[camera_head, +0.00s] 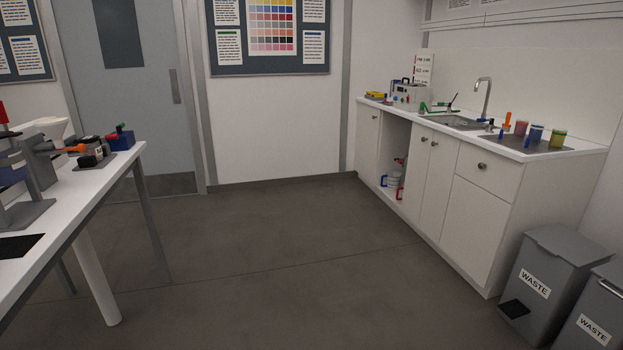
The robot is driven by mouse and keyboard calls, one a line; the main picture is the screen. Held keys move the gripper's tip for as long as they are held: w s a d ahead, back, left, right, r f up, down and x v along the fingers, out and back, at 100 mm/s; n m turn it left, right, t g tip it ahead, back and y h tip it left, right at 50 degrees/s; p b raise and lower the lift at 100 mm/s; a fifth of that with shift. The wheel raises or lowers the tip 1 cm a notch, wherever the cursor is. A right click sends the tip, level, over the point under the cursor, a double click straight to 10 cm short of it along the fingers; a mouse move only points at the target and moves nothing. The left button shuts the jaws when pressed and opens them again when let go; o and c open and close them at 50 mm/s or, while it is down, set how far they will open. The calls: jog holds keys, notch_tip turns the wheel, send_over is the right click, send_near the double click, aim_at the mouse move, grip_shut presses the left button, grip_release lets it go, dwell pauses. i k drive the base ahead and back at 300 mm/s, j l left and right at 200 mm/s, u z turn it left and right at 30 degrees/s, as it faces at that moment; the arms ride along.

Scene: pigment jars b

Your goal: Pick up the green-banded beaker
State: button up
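Three small coloured vessels stand in a row near the right end of the sink counter. The rightmost one (557,139) is yellowish with a green band at its top. It is the likeliest match for the green-banded beaker, but it is too small to be certain. A blue vessel (535,135) with an orange top and a reddish one (520,128) stand to its left. My gripper is not in view.
The white counter (575,150) has a sink (455,122) and tap (485,95). Waste bins (545,275) stand at its right end. A white table (75,190) with lab equipment is at left. The floor (270,260) between is clear.

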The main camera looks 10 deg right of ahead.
aim_at(558, 136)
jog(key=i+l+z, duration=0.1)
jog(key=i+z, duration=0.25)
jog(key=i, duration=0.3)
jog(key=i+z, duration=0.35)
jog(key=i, duration=0.25)
jog(key=i+j+z, duration=0.3)
jog(key=i, duration=0.35)
jog(key=i+z, duration=0.4)
jog(key=i+j+z, duration=0.2)
jog(key=i+z, duration=0.2)
jog(key=i, duration=0.2)
jog(key=i+j+z, duration=0.3)
jog(key=i+z, duration=0.15)
jog(key=i+j+z, duration=0.8)
jog(key=j, duration=0.25)
